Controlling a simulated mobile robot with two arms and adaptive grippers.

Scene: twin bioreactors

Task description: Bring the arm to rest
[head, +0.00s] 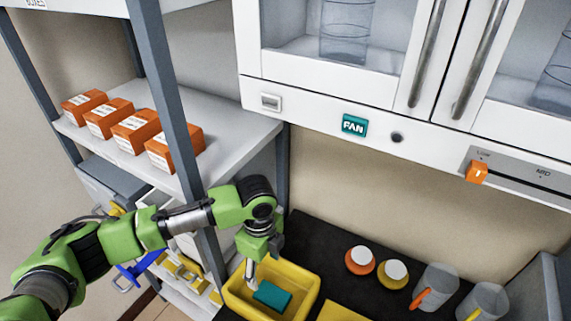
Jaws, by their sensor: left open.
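My left arm, green and grey, comes in from the left and bends down over the yellow bin on the dark bench. My left gripper (249,272) points down into the yellow bin (309,278) and is open. A teal block (272,295) lies in the bin, just right of the fingers. Whether the fingers touch it cannot be told. My right gripper is not in view.
A shelf post (168,110) stands close behind my left arm. Orange-and-white boxes (133,132) sit on the shelf. Two round white-topped pieces (360,260) and clear cups (435,287) stand on the bench.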

